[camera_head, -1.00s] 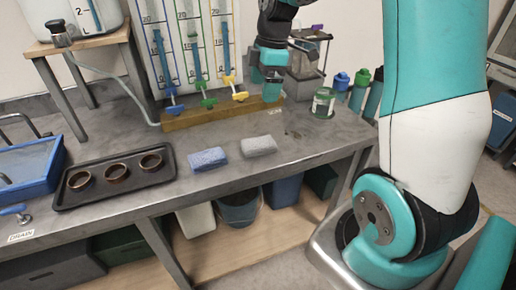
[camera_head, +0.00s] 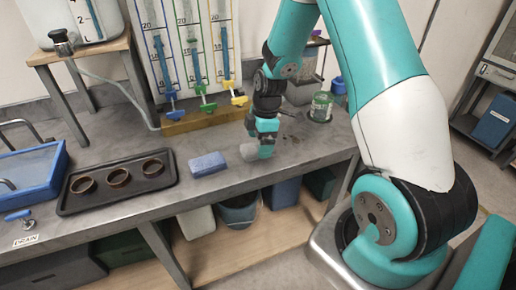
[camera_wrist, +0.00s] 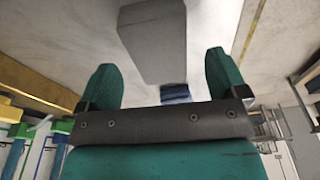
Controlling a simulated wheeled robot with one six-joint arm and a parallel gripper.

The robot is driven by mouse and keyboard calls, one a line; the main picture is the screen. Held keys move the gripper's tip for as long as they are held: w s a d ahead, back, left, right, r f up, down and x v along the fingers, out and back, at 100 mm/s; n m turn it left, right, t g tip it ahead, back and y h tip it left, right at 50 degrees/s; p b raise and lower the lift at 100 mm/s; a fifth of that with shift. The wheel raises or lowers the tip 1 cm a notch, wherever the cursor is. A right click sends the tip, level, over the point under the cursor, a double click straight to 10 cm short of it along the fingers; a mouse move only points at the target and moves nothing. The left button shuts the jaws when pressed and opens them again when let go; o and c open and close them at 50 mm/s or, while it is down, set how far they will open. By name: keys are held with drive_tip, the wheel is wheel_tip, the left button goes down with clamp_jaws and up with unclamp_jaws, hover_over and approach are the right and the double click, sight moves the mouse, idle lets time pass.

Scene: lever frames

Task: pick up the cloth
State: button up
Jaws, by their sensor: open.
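The blue block (camera_head: 208,164) lies right of the dark tray. The grey block (camera_head: 248,152) is just right of it, its right part hidden behind my gripper (camera_head: 262,146). In the wrist view the grey block (camera_wrist: 153,40) shows large, ahead of and between the two spread green fingers (camera_wrist: 161,64). The blue block (camera_wrist: 175,93) shows small beyond it. My gripper is open and low over the bench at the grey block; contact cannot be told.
A dark tray (camera_head: 68,207) with three brown cups stands left on the bench. Behind are gauge tubes with coloured valves on a wooden block (camera_head: 198,120). A blue-edged basin (camera_head: 62,165) is at the far left.

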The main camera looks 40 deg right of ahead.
wheel_tip(320, 180, down, 2)
drive_tip(key=shift+a+f, duration=0.1)
drive_tip(key=shift+a, duration=0.05)
drive_tip(key=c, duration=1)
wheel_tip(320, 180, up, 20)
drive_tip(key=b, duration=0.1)
